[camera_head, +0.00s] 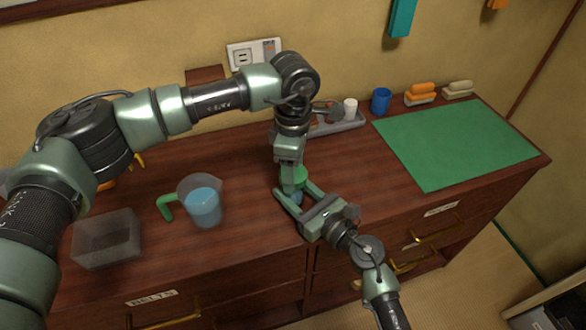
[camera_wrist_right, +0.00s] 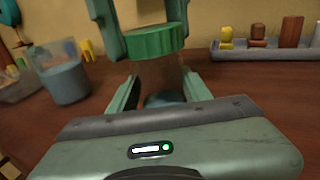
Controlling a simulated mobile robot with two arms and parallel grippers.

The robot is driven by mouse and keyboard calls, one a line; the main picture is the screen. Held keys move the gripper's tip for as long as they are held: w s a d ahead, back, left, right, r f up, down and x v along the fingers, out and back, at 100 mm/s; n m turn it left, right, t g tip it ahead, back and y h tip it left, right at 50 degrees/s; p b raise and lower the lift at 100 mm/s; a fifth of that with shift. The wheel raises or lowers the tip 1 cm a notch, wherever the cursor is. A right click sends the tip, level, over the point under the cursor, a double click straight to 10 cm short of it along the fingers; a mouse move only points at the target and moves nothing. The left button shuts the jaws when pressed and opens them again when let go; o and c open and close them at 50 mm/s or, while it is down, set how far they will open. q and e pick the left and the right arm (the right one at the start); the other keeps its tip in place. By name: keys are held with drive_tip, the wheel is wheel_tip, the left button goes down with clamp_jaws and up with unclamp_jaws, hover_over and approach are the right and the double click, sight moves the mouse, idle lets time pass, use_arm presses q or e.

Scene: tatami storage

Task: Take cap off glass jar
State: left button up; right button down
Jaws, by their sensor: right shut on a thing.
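The glass jar (camera_head: 297,197) stands on the wooden cabinet top, with blue contents low inside. It is see-through and shows faintly in the right wrist view (camera_wrist_right: 162,78). Its green cap (camera_wrist_right: 155,42) is at the top of the jar; I cannot tell whether it is seated or slightly lifted. My right gripper (camera_head: 293,201) is shut on the jar's body from the front right. My left gripper (camera_head: 291,176) points down from above, its fingers on either side of the cap. Whether they press on the cap is unclear. The far side of the jar is hidden.
A measuring jug (camera_head: 203,206) with blue liquid and a clear box (camera_head: 106,238) stand left. A grey tray (camera_head: 345,125) with small items and a blue cup (camera_head: 381,101) are at the back. A green mat (camera_head: 455,143) lies clear on the right.

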use_arm(q)
drive_tip(key=n, duration=0.7)
drive_tip(key=shift+n, duration=0.3)
drive_tip(key=n, duration=0.4)
drive_tip(key=shift+n, duration=0.3)
drive_tip(key=n, duration=0.4)
drive_tip(key=shift+r+n, duration=0.1)
drive_tip(key=shift+n, duration=0.3)
drive_tip(key=n, duration=0.4)
drive_tip(key=shift+n, duration=0.4)
drive_tip(key=n, duration=0.4)
drive_tip(key=shift+n, duration=0.3)
drive_tip(key=n, duration=0.4)
drive_tip(key=shift+n, duration=0.4)
drive_tip(key=n, duration=0.4)
drive_tip(key=shift+n, duration=0.4)
drive_tip(key=n, duration=0.5)
drive_tip(key=shift+a+n, duration=0.1)
drive_tip(key=shift+n, duration=0.3)
